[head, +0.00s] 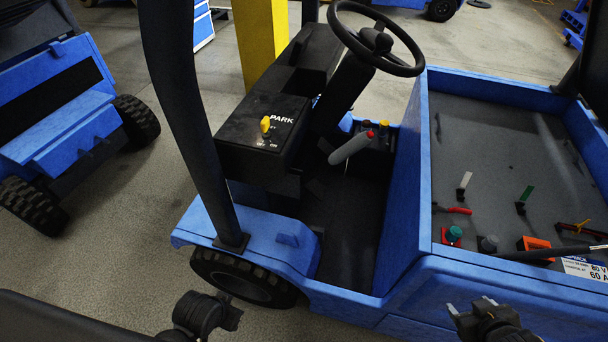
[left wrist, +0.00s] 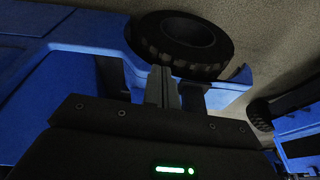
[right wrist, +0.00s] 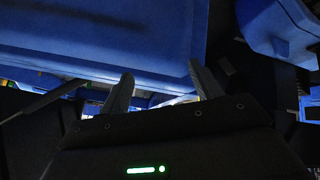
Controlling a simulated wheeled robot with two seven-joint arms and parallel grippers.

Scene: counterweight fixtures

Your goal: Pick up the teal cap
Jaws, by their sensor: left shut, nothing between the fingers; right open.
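The teal cap (head: 454,233) is a small round piece, with some red showing at its lower edge. It sits in the grey bed (head: 485,140) of the blue cart, close behind the near wall. My right gripper (head: 471,305) is open and empty, outside that wall, on the near side of the cap and apart from it. Its spread fingers also show in the right wrist view (right wrist: 162,86), where I cannot make out the cap. My left gripper (head: 236,316) is shut and empty by the cart's front wheel; its closed fingers show in the left wrist view (left wrist: 162,86).
A dark grey knob (head: 488,244) and an orange block (head: 535,246) stand right of the cap. A red-handled tool (head: 458,210) lies behind it. The steering wheel (head: 376,40) rises at the back.

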